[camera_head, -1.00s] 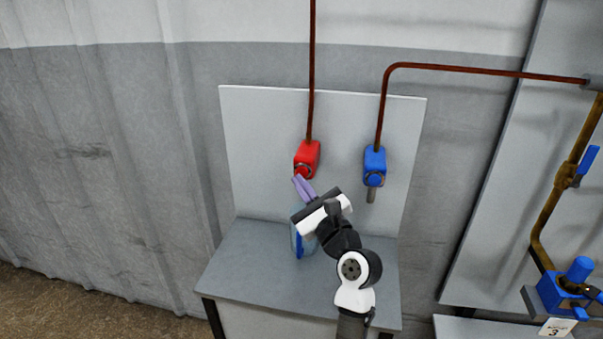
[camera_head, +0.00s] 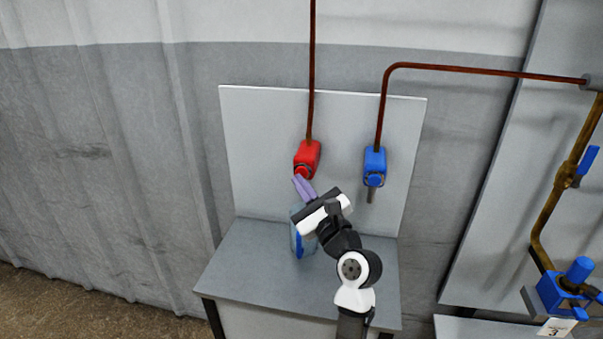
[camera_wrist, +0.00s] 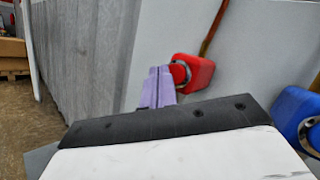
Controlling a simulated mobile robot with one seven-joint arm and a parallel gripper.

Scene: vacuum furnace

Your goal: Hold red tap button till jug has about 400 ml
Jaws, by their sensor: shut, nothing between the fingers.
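The red tap (camera_head: 307,157) is mounted on the upright grey panel, with a round red button (camera_head: 302,172) on its front. My gripper (camera_head: 303,183) is shut, with its purple fingers together and their tips at the button. In the wrist view the fingertips (camera_wrist: 159,72) meet or nearly meet the red button (camera_wrist: 178,74); whether it is pressed in cannot be told. The jug (camera_head: 297,240), clear with a blue part, stands on the bench below the red tap. My gripper hides much of it, and its water level cannot be read.
A blue tap (camera_head: 375,163) with a spout is on the same panel to the right. The grey bench top (camera_head: 245,270) is bare left of the jug. A brown pipe with blue valves (camera_head: 565,290) is at the far right.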

